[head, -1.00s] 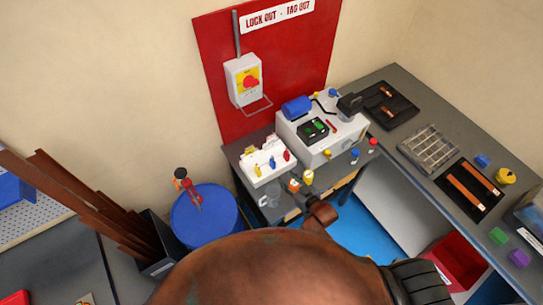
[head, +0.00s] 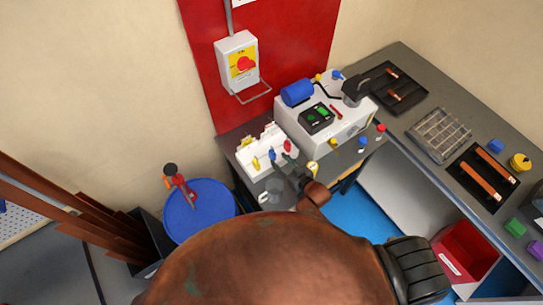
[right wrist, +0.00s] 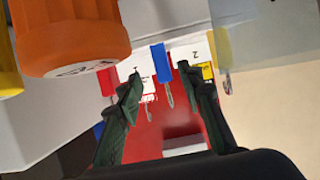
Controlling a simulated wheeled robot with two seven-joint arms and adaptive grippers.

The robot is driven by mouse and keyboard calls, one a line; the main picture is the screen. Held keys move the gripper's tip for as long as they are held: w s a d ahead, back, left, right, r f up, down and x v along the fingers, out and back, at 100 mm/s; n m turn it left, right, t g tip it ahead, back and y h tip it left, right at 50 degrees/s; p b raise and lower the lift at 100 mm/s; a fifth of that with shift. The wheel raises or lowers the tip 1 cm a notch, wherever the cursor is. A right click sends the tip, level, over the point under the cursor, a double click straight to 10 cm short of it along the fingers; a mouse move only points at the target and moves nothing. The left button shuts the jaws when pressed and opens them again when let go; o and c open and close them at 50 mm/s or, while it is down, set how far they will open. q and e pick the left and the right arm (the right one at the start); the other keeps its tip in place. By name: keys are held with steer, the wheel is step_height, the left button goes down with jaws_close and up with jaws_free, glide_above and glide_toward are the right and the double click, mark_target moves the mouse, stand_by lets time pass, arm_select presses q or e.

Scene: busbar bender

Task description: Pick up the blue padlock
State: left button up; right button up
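The blue padlock (right wrist: 158,62) hangs between a red padlock (right wrist: 107,82) and a yellow padlock (right wrist: 208,71) on the white rack (head: 247,158). In the head view the blue padlock (head: 271,154) is small and partly crowded by my gripper. My right gripper (right wrist: 160,72) is open, with one dark green finger on each side of the blue padlock in the picture. I see gaps between the fingers and the padlock; how far ahead it lies is hard to tell. In the head view my right gripper (head: 281,160) is just in front of the rack. My left gripper is out of view.
A large orange piece (right wrist: 72,40) and a yellow one (right wrist: 8,60) are close beside the fingers in the wrist view. The bender machine (head: 350,130) stands right of the rack. A blue drum (head: 205,212) stands to the left. A red lockout board (head: 205,60) is behind.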

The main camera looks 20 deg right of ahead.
mark_target(275, 156)
steer(key=x, duration=0.3)
steer(key=p+x, duration=0.1)
steer(key=x, duration=0.2)
steer(key=shift+w+a+r, duration=0.1)
steer(key=shift+w+a, duration=0.15)
steer(key=shift+w, duration=0.05)
steer(key=shift+c, duration=0.2)
jaws_close()
